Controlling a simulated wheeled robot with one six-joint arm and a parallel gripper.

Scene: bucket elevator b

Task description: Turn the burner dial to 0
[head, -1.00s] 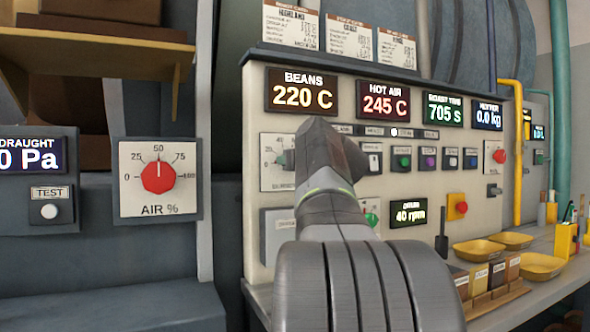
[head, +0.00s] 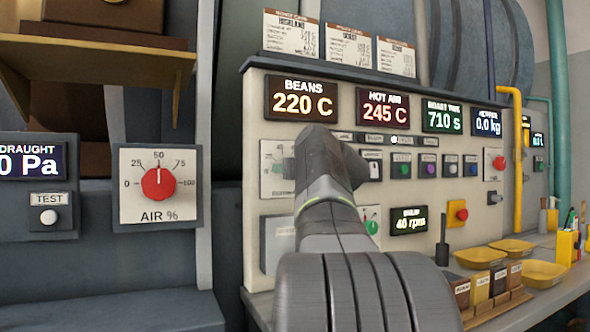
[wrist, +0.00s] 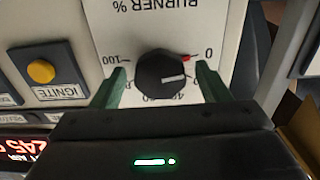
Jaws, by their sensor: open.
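The burner dial (wrist: 160,76) is a dark round knob with a white pointer line, on a white plate marked BURNER %, upside down in the wrist view. The pointer line aims right, a little below the 0 label and a red mark beside the knob. The 100 label is at the left. My gripper (wrist: 161,68) is open, one green finger on each side of the dial; I cannot tell whether they touch it. In the head view the burner plate (head: 272,183) is mostly behind my arm, and my fingers are hidden.
The yellow IGNITE button (wrist: 41,72) is left of the dial in the wrist view. In the head view, the red AIR % dial (head: 158,184) is at the left. Yellow trays (head: 545,273) and small boxes stand on the counter at the right.

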